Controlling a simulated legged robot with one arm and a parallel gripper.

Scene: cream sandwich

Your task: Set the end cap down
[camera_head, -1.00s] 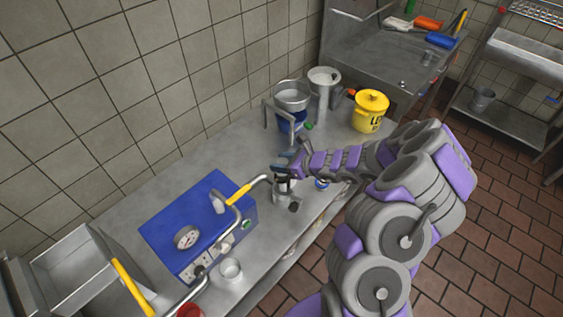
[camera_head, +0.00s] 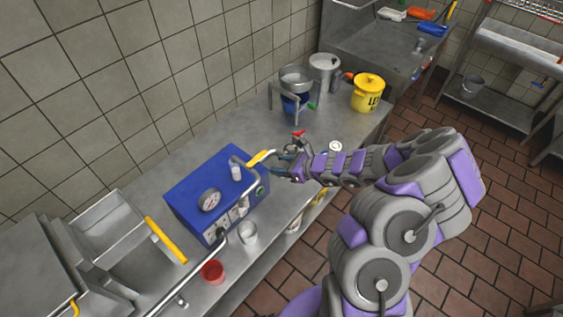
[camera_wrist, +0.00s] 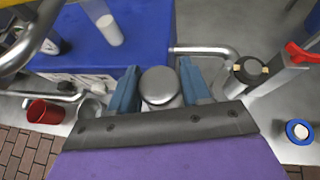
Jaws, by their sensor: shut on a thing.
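My gripper (camera_head: 278,163) is over the steel counter, beside the right end of the blue box machine (camera_head: 208,184). In the wrist view, the blue fingers of my gripper (camera_wrist: 159,76) are closed on a round, smooth metal piece, seemingly the end cap (camera_wrist: 158,84). The cap sits between the fingers with its domed top showing. Its underside is hidden, so I cannot tell whether it touches the counter. In the head view my fingers and arm hide it.
A metal fitting with a dark round opening (camera_wrist: 249,70) and a red handle (camera_wrist: 303,53) stands to the right. A steel cup (camera_head: 248,232) and a red cup (camera_head: 212,271) stand before the machine. A yellow bucket (camera_head: 367,94) stands farther back.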

